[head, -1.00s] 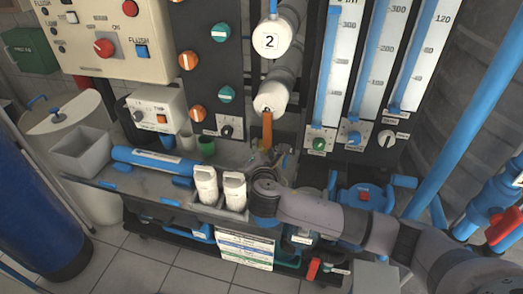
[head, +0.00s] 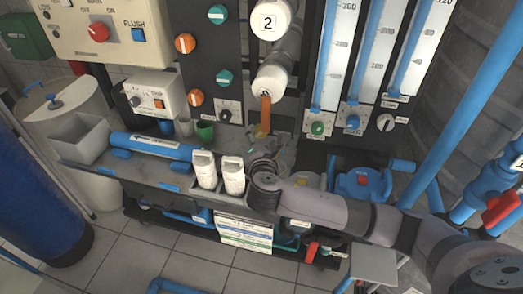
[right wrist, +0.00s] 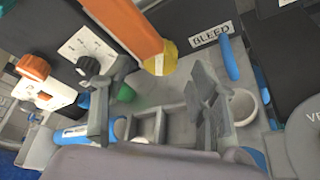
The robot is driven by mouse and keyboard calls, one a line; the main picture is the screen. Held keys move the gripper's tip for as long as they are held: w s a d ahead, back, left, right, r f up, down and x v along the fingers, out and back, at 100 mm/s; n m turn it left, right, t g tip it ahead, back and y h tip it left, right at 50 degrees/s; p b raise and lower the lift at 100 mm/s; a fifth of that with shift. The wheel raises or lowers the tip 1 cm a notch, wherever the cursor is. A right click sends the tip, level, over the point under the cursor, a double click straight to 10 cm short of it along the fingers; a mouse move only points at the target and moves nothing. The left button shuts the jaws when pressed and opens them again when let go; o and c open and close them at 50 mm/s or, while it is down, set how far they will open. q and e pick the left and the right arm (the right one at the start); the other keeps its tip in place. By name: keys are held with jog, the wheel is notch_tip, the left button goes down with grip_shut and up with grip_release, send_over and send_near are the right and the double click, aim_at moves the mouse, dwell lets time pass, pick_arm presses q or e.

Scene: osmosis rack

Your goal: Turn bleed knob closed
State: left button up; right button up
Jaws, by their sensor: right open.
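An orange bar (head: 266,115) hangs below the grey cylinder end in the head view. In the right wrist view the orange bar (right wrist: 133,25) slants down to a yellow end (right wrist: 161,60), beside a plate reading BLEED (right wrist: 211,35). I cannot tell how far the bleed knob is turned. My right gripper (head: 272,146) is just below the bar in the head view, partly hidden by my wrist. In the right wrist view its fingers (right wrist: 155,105) are wide apart and empty, with the yellow end beyond the gap between them. My left gripper is not in view.
Flow meters with a green knob (head: 318,128) are to the right.

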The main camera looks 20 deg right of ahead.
aim_at(260, 134)
jog(key=v, duration=0.8)
jog(key=shift+s, duration=0.35)
jog(key=shift+a+r, duration=0.1)
jog(key=shift+r, duration=0.05)
jog(key=s+a+r+y+p, duration=0.1)
jog(key=s+a+r+p, duration=0.2)
jog(key=a+p, duration=0.25)
jog(key=shift+h, duration=0.6)
jog(key=w+d+f, duration=0.2)
jog(key=w+d, duration=0.1)
jog(key=w, duration=0.1)
jog(key=w+d+f+p, duration=0.1)
jog(key=w+d+f, duration=0.1)
jog(key=w, duration=0.3)
jog(key=w+d+f+p, duration=0.1)
jog(key=w+d+f, duration=0.1)
jog(key=w, duration=0.3)
jog(key=shift+d+f, duration=0.1)
jog(key=shift+d, duration=0.8)
jog(key=shift+c, duration=0.3)
